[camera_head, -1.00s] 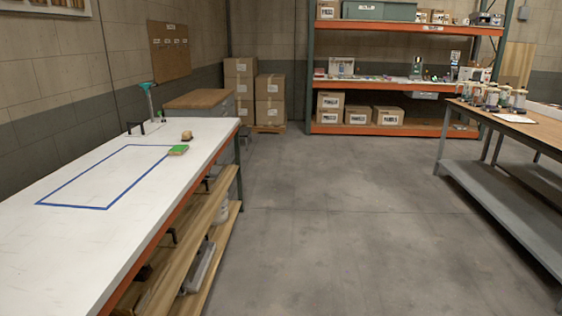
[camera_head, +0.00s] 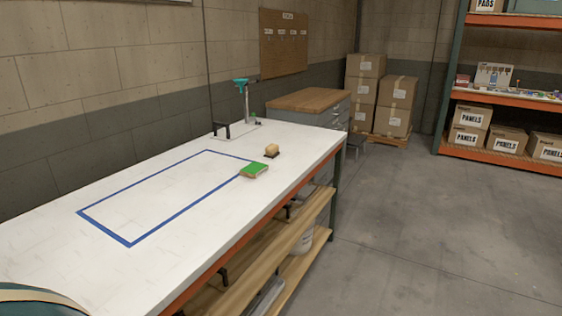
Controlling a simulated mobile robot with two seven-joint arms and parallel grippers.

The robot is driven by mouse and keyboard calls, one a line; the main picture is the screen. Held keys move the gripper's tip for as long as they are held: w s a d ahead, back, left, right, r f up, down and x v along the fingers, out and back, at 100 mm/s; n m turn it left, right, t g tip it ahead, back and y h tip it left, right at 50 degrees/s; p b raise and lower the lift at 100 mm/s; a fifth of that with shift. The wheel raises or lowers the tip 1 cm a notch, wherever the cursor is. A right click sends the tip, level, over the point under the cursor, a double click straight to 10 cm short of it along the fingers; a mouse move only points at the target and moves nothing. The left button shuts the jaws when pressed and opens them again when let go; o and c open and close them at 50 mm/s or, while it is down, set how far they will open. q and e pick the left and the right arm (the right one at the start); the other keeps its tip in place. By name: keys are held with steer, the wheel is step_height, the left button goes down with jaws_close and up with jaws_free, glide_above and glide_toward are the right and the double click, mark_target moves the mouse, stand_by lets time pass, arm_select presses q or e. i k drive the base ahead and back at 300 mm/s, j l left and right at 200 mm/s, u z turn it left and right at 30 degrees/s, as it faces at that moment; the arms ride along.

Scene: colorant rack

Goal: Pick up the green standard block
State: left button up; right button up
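The green block (camera_head: 255,169) lies flat on the white workbench (camera_head: 60,263), at the right-hand end of the blue taped rectangle, close to the bench's front edge. Its top is green and its side looks tan. Neither of my grippers is in the head view, so nothing shows them near the block.
A small tan object on a dark base (camera_head: 272,150) sits just behind the block. A teal-topped stand (camera_head: 243,96) and a black bracket (camera_head: 221,130) are at the bench's far end. A wooden-topped cabinet (camera_head: 308,101) stands beyond. The floor (camera_head: 430,240) to the right is clear.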

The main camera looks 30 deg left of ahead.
mark_target(254, 170)
steer(key=i+u, duration=0.3)
steer(key=i+l+u, duration=0.3)
steer(key=i, duration=0.2)
steer(key=i+l+u, duration=0.25)
steer(key=i, duration=0.15)
